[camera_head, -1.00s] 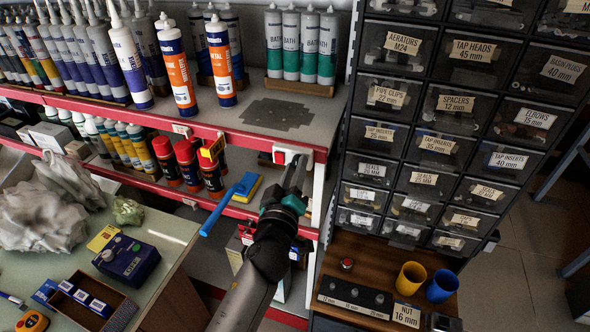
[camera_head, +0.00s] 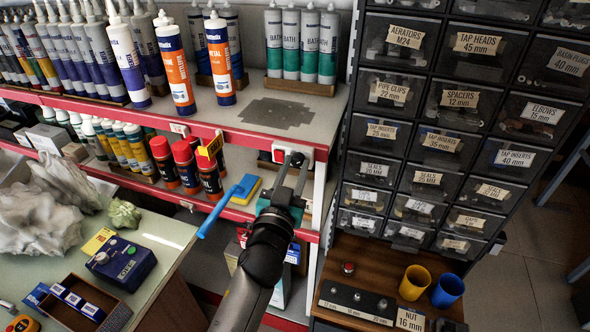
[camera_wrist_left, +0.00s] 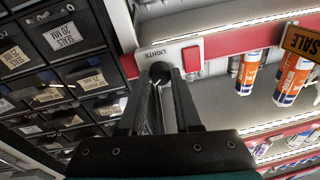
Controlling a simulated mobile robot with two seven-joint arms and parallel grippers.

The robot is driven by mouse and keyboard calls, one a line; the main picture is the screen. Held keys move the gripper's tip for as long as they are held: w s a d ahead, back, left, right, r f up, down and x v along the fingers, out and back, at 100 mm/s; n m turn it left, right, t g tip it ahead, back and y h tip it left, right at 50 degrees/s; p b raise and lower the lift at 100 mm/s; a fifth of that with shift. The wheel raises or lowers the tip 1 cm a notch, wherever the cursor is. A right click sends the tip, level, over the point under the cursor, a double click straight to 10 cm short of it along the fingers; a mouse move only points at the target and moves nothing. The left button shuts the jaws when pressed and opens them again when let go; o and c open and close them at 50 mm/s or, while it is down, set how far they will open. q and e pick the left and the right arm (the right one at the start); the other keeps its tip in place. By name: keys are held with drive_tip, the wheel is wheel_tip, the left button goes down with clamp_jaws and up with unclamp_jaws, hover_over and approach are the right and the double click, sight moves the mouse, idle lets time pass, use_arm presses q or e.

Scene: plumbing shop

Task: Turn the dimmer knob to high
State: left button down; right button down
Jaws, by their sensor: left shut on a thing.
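The dimmer knob (camera_wrist_left: 160,70) is small, round and black. It sits on a white plate (camera_wrist_left: 170,53) marked LIGHTS in the left wrist view, beside a red switch (camera_wrist_left: 193,57). In the head view the knob (camera_head: 297,159) shows at the shelf's front edge. My left gripper (camera_wrist_left: 160,80) points straight at the plate, its two fingers shut on the knob's sides; it also shows in the head view (camera_head: 291,172). The fingers hide part of the knob, and I cannot read its setting. My right gripper is in neither view.
A red-edged shelf (camera_head: 225,125) with sealant tubes and cans runs left of the plate. A drawer cabinet (camera_head: 415,185) stands close on the right. A blue-handled tool (camera_head: 220,205) juts out from the lower shelf. A counter (camera_head: 165,232) is at lower left.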

use_arm(q)
drive_tip(key=m+h, duration=0.1)
drive_tip(key=m, duration=0.5)
drive_tip(key=shift+a, duration=0.1)
drive_tip(key=m+h+p, duration=0.1)
drive_tip(key=m, duration=0.6)
drive_tip(key=m+g+h+p, duration=0.1)
drive_tip(key=m+p, duration=0.1)
drive_tip(key=m, duration=0.5)
drive_tip(key=shift+a+r, duration=0.1)
drive_tip(key=m+g+p, duration=0.1)
drive_tip(key=m+p, duration=0.1)
drive_tip(key=m, duration=0.4)
drive_tip(key=shift+m, duration=0.4)
drive_tip(key=c, duration=0.6)
unclamp_jaws()
drive_tip(key=shift+a, duration=0.1)
